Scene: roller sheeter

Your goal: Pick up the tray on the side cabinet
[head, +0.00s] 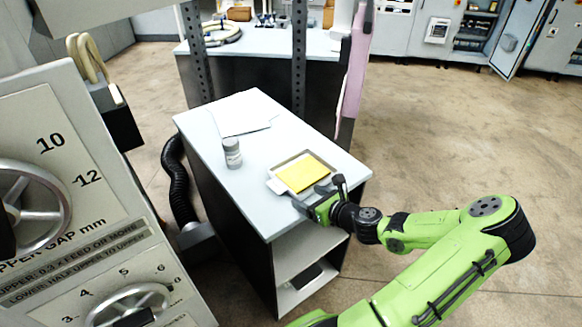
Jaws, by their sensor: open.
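The tray (275,186) is a shallow pale tray with a yellow sheet (303,174) lying in it. It rests on the top of the side cabinet (207,140), near the right end. My gripper (312,196) is open at the tray's near right side, low over the cabinet top. The fingers are small and partly hidden by the gripper body, so I cannot tell whether they touch the tray or straddle its rim.
A small grey jar (232,153) stands left of the tray. White paper (242,113) lies at the cabinet's far end. A machine panel with handwheels (30,205) stands at left, with a black hose (176,180) beside the cabinet. Open floor (450,130) lies to the right.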

